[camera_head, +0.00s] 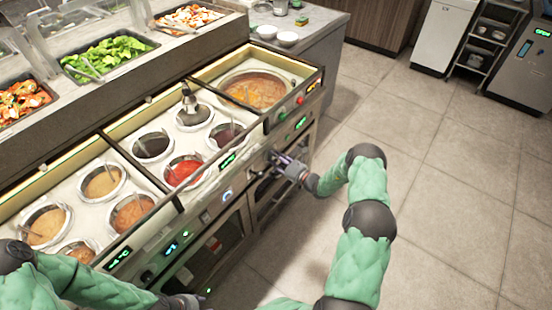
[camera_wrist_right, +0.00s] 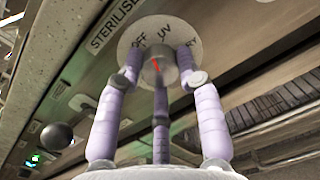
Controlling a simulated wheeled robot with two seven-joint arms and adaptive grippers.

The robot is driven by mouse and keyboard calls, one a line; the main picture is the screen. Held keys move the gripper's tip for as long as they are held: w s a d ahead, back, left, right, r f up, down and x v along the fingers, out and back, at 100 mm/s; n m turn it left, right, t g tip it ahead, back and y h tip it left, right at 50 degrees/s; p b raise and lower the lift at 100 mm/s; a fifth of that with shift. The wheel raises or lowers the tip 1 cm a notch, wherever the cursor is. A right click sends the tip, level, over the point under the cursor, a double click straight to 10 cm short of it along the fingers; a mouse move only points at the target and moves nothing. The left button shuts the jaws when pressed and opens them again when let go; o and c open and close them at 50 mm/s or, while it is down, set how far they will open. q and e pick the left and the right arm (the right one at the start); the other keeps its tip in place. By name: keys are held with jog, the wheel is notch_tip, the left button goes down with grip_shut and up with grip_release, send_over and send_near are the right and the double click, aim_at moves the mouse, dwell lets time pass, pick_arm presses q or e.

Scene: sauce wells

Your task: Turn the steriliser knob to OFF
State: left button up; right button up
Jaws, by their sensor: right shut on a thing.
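The steriliser knob (camera_wrist_right: 163,68) is a grey knob with a red pointer mark, on a round pale dial plate (camera_wrist_right: 135,32) lettered OFF, UV and a partly covered third word. The red mark leans up and left, toward the OFF side; whether it lines up exactly with OFF I cannot tell. My right gripper (camera_wrist_right: 160,78) has its purple fingers around the knob, shut on it. In the head view my right gripper (camera_head: 279,163) is at the counter's front panel and hides the knob. My left gripper (camera_head: 188,301) is partly cut off at the bottom edge; its fingers are unclear.
A STERILISER label (camera_wrist_right: 115,27) and a dark ball (camera_wrist_right: 57,136) are beside the dial. The counter holds several sauce wells, including a red one (camera_head: 184,171), and a large soup well (camera_head: 256,89). The tiled floor (camera_head: 450,190) at right is clear.

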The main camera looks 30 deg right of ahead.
jog(key=shift+s+a+f+n+b, duration=0.15)
jog(key=shift+f+n, duration=0.1)
jog(key=shift+n, duration=0.75)
jog(key=shift+s+f+n+b, duration=0.15)
jog(key=shift+f+n, duration=0.1)
jog(key=shift+n, duration=0.75)
jog(key=shift+w, duration=0.1)
jog(key=o, duration=1.1)
jog(key=shift+o, duration=0.2)
jog(key=shift+w+r, duration=0.1)
jog(key=shift+r, duration=0.1)
jog(key=shift+d, duration=0.2)
jog(key=v, duration=1.2)
jog(key=shift+f, duration=0.15)
